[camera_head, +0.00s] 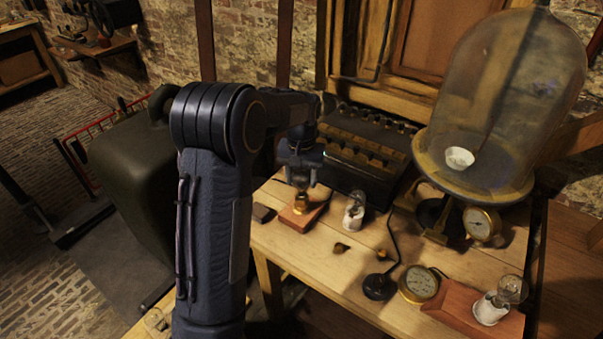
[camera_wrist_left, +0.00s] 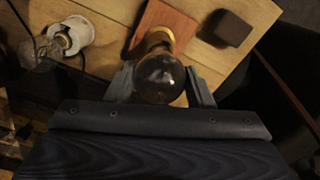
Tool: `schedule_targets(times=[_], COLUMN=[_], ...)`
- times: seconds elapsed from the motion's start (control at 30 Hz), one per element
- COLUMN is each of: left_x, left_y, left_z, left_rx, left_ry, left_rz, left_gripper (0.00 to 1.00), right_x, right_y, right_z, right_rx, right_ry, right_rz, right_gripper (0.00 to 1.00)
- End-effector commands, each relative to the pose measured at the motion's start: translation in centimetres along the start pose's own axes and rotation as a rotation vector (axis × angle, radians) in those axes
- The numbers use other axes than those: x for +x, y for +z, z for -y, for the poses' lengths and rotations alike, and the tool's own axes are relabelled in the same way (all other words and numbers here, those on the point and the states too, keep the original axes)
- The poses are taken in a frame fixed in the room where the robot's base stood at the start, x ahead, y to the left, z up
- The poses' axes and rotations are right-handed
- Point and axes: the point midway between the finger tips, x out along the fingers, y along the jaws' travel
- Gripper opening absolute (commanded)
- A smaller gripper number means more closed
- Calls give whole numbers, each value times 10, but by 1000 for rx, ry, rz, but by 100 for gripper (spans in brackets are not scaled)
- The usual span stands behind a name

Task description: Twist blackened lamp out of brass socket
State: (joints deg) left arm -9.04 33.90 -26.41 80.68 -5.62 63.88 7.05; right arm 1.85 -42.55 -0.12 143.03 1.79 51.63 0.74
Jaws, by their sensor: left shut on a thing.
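My left gripper (camera_head: 300,165) points down over the wooden table, above the brass socket (camera_head: 300,203) on its reddish wooden block (camera_head: 296,219). In the left wrist view the gripper (camera_wrist_left: 160,90) has one finger on each side of the dark lamp (camera_wrist_left: 158,78) and is shut on its glass bulb. The lamp is in line with the brass socket (camera_wrist_left: 159,38); I cannot tell whether its base is still seated there. In the head view the gripper largely hides the bulb. My right gripper is not in view.
A clear lamp in a white holder (camera_head: 353,215) stands right of the block. A small dark block (camera_head: 263,213) lies left of it. A dark battery case (camera_head: 362,150) stands behind. A large glass bell jar (camera_head: 510,95), gauges (camera_head: 418,284) and another lamp (camera_head: 511,290) are to the right.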

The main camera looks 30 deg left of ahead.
Motion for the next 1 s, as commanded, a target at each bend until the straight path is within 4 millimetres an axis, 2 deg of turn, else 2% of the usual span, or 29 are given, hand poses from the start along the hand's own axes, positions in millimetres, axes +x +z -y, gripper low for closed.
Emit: schedule_targets(times=[0.17, 0.53, 0.8, 1.0], left_x=[-1, -1, -2, 0], left_y=[0, 0, 0, 0], left_z=[-1, 0, -1, -1], left_rx=[-132, -178, -476, -587], left_ry=[0, 0, 0, 0], left_rz=[-1, -1, -1, -2], left_gripper=[20, 20, 20, 20], right_x=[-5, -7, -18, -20], right_y=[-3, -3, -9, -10], right_z=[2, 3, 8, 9], right_rx=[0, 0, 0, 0], right_ry=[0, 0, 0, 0], right_rz=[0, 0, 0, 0], right_gripper=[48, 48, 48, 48])
